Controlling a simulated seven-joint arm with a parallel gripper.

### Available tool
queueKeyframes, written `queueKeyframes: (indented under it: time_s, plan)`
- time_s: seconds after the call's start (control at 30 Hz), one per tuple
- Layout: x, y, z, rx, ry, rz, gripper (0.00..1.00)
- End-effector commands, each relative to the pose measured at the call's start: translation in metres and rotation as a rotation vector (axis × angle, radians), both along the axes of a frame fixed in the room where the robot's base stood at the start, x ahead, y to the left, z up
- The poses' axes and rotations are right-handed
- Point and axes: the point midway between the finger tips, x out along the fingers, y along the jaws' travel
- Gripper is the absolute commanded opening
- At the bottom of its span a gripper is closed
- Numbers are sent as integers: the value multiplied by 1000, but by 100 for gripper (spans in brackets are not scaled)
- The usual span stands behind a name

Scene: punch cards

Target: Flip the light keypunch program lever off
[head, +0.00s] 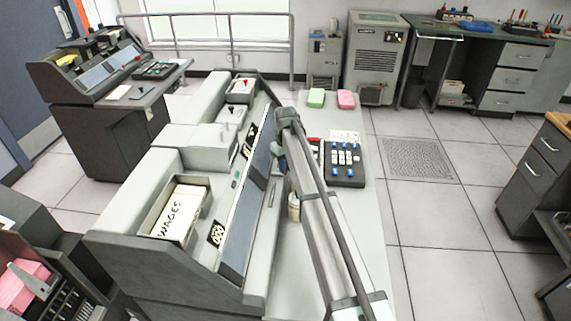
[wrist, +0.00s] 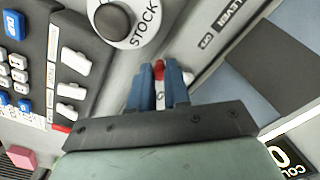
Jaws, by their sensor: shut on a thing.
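A whitish part shows below the tip. A dark label ending in "LEVER" (wrist: 229,14) is on the panel just above right, with a smaller, partly readable label beside it.
A round knob marked "STOCK" (wrist: 110,20) is close by at the upper left of the fingers. A dark keypad (wrist: 75,75) lies to the left. Green (head: 316,97) and pink (head: 346,99) blocks stand at the far desk end. A darker keypunch (head: 95,85) stands behind left.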

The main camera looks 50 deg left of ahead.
Motion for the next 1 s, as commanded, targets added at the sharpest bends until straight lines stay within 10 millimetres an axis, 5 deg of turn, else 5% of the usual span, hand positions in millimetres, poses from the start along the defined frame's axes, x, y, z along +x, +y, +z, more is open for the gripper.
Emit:
queueKeyframes:
  time_s: [0.5,1.0]
  plan:
    - [-16,-10,0,0,-1,-421,0]
    - [-23,-11,0,0,0,-570,0]
